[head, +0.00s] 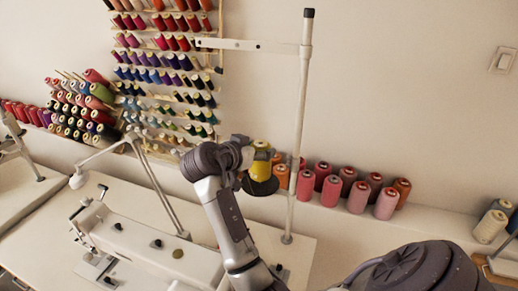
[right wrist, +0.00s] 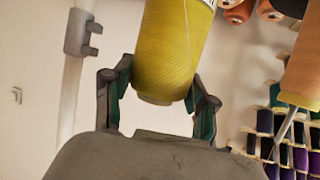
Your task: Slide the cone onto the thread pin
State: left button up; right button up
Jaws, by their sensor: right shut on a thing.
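My right gripper (head: 250,163) is shut on a yellow thread cone (head: 262,166), beside the white thread stand (head: 299,130). The cone looks nearly upright in the head view, just above a dark round disc (head: 261,186). I cannot tell whether the cone touches the disc. No thread pin shows clearly at the disc; the cone and gripper may hide it. In the right wrist view the yellow cone (right wrist: 172,45) sits between the two fingers of the right gripper (right wrist: 160,88). My left gripper is not in view.
A sewing machine (head: 150,240) stands on the white table at left. A row of pink and orange cones (head: 359,197) lines the ledge behind the pole. Thread racks (head: 165,70) cover the wall at left. Pale cones (head: 490,226) stand at far right.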

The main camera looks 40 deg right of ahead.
jog(key=shift+f+b, duration=0.8)
jog(key=shift+f, duration=0.4)
jog(key=o, duration=1.4)
jog(key=shift+c, duration=0.2)
notch_tip(320, 180, up, 10)
